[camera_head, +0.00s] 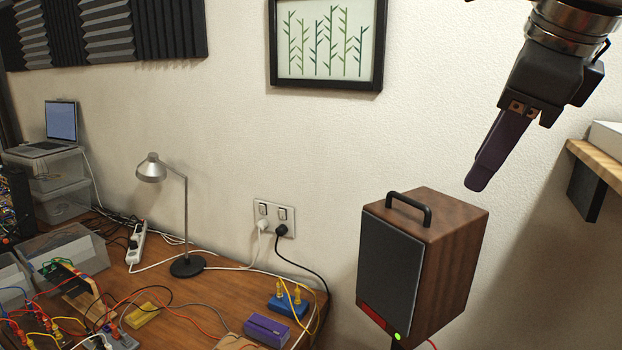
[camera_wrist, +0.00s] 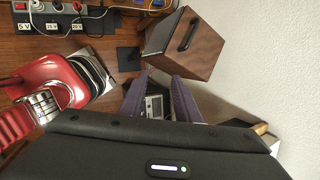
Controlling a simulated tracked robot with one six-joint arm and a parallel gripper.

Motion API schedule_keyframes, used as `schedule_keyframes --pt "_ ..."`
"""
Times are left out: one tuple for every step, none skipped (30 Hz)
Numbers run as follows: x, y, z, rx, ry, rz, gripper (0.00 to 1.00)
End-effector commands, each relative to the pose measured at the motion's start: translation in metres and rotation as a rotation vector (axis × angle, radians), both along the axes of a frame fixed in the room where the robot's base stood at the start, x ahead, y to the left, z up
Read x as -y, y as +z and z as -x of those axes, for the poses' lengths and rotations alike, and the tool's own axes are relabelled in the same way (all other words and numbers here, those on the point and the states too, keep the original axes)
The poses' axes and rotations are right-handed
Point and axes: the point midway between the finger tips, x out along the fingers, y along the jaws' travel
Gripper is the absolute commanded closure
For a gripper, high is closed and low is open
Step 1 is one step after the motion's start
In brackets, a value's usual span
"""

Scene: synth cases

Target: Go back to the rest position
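My gripper (camera_head: 478,184) hangs in the air at the upper right of the head view, pointing down and to the left. It is above the wooden speaker and apart from it. In the head view its purple fingers overlap and look like one. In the wrist view the two fingers of my gripper (camera_wrist: 159,82) stand apart with a gap between them, and nothing is gripped. A small grey device shows through the gap, farther away.
A wooden speaker box (camera_head: 460,260) with a black handle stands below my gripper. A wooden shelf (camera_head: 598,158) juts from the wall at right. A framed picture (camera_head: 272,45) hangs on the wall. The desk at left holds a lamp (camera_head: 186,220), cables and a purple box (camera_head: 266,331).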

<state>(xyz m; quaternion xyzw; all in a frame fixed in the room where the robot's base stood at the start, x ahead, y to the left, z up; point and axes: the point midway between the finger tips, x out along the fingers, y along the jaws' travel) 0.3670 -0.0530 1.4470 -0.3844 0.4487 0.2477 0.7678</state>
Motion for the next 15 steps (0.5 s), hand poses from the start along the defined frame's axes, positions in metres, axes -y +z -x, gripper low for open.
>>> schedule_keyframes --pt "0.002 -0.004 -0.004 0.003 0.039 0.024 0.71" --pt "0.003 -0.006 -0.006 0.007 0.069 0.043 0.71" --pt "0.004 -0.01 -0.01 0.011 0.11 0.069 0.71" --pt "0.006 -0.014 -0.013 0.013 0.144 0.089 0.71" --pt "0.007 -0.018 -0.016 0.016 0.178 0.111 0.71" --pt "0.008 -0.023 -0.019 0.019 0.223 0.14 0.71" --pt "0.01 -0.027 -0.021 0.022 0.256 0.162 0.71" --pt "0.01 -0.031 -0.023 0.024 0.29 0.183 0.71" --pt "0.012 -0.037 -0.026 0.026 0.337 0.213 0.71" --pt "0.013 -0.042 -0.027 0.027 0.371 0.235 0.71" --pt "0.013 -0.046 -0.029 0.029 0.405 0.258 0.71" --pt "0.014 -0.053 -0.031 0.03 0.452 0.287 0.71" --pt "0.015 -0.058 -0.033 0.031 0.489 0.31 0.71" --pt "0.015 -0.063 -0.034 0.031 0.523 0.332 0.71" --pt "0.015 -0.07 -0.035 0.032 0.572 0.362 0.71"
